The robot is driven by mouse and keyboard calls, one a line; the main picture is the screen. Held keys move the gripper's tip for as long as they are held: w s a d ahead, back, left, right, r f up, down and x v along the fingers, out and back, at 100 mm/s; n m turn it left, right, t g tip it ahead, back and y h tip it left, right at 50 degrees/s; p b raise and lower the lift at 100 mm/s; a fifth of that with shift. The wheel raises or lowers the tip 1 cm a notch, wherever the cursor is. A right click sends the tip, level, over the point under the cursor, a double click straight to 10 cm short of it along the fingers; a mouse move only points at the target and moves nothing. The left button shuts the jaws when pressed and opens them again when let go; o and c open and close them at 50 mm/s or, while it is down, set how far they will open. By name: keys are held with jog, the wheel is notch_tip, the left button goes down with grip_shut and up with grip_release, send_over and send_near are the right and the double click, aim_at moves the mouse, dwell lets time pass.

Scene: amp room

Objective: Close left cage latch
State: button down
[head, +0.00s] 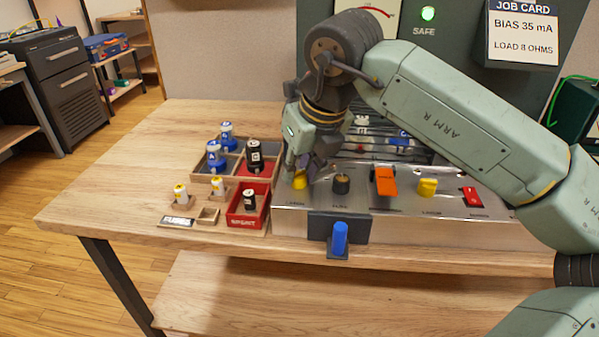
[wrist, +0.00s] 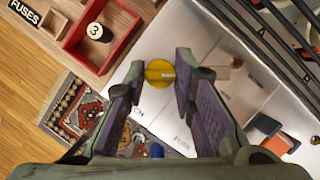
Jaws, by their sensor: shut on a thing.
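The left latch, a yellow knob (head: 299,181), sits at the left end of the silver front panel (head: 320,205). In the wrist view the yellow knob (wrist: 159,73) shows round, with a pale mark on its face. My gripper (head: 303,168) reaches down over it from above and is shut on it, one finger on each side, as the wrist view also shows (wrist: 158,66). The fingers hide part of the knob in the head view. A similar yellow knob (head: 427,187), likely the right latch, is farther right on the panel.
Between the yellow knobs stand a black knob (head: 341,184) and an orange lever (head: 385,180). A red switch (head: 473,197) is at the right. A blue handle (head: 339,240) projects at the front. Left are a red tray (head: 235,218) and tubes in a wooden tray (head: 197,168).

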jog(key=n, duration=0.2)
jog(key=n+g+y, duration=0.1)
jog(key=n, duration=0.2)
jog(key=shift+w+n+g+y, duration=0.15)
jog(key=shift+n+g+y, duration=0.15)
jog(key=n+g, duration=0.1)
jog(key=n, duration=0.1)
jog(key=n+p, duration=0.1)
jog(key=n, duration=0.1)
jog(key=shift+w+d+n+g+y, duration=0.1)
jog(key=shift+n+g+y, duration=0.2)
jog(key=shift+g, duration=0.1)
jog(key=c, duration=1.3)
grip_release()
jog(key=v, duration=1.2)
jog(key=shift+r, duration=0.1)
